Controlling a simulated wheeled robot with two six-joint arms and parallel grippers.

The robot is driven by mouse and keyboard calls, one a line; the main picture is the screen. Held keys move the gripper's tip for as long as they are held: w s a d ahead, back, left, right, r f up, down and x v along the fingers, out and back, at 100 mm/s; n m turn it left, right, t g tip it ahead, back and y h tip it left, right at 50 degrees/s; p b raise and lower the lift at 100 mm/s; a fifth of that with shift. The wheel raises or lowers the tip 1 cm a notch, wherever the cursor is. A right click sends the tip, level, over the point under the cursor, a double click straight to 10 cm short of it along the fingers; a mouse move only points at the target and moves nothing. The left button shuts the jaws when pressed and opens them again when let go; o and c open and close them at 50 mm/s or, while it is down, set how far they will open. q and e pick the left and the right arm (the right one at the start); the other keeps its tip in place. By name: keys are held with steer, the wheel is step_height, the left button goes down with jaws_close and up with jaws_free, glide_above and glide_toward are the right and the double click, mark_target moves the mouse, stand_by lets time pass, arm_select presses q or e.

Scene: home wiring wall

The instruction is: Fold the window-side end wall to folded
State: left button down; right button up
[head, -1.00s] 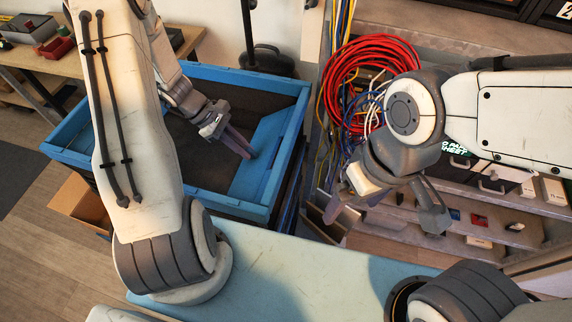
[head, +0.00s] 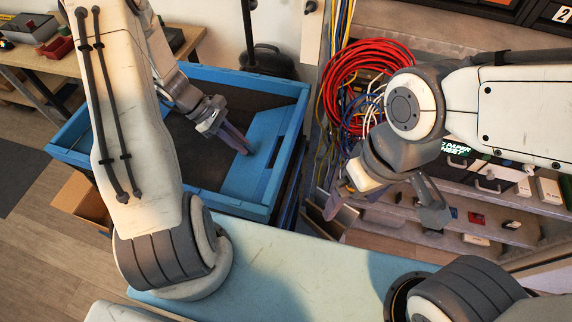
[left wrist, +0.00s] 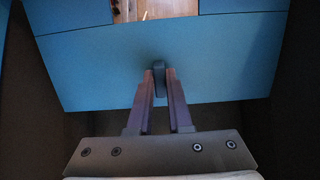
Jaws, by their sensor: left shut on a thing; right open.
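The blue crate (head: 95,112) stands open at the left with a dark floor. Its right end wall (head: 262,165) shows as a blue panel with a dark slot, and it seems to slant inward over the crate floor. My left gripper (head: 243,146) reaches down into the crate at this panel. In the left wrist view its fingers (left wrist: 159,80) are shut on a small dark tab (left wrist: 159,68) on the blue panel; wooden surface shows through the panel's slot. My right gripper (head: 387,203) is open, right of the crate and over the shelf area, apart from it.
A red cable coil (head: 350,65) and loose coloured wires hang right of the crate. Shelves (head: 470,215) with small parts lie at the right. A light-blue surface (head: 290,265) is in front. A cardboard box (head: 80,203) sits left of the crate, and a wooden bench (head: 60,65) stands behind.

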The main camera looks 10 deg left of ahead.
arm_select(q)
steer(key=shift+a+r+p, duration=0.2)
steer(key=shift+r+p, duration=0.3)
steer(key=shift+r, duration=0.3)
steer(key=shift+r+p, duration=0.95)
steer(key=shift+r, duration=0.15)
steer(key=c, duration=0.8)
jaws_free()
steer(key=shift+o, duration=0.2)
steer(key=shift+a, duration=0.1)
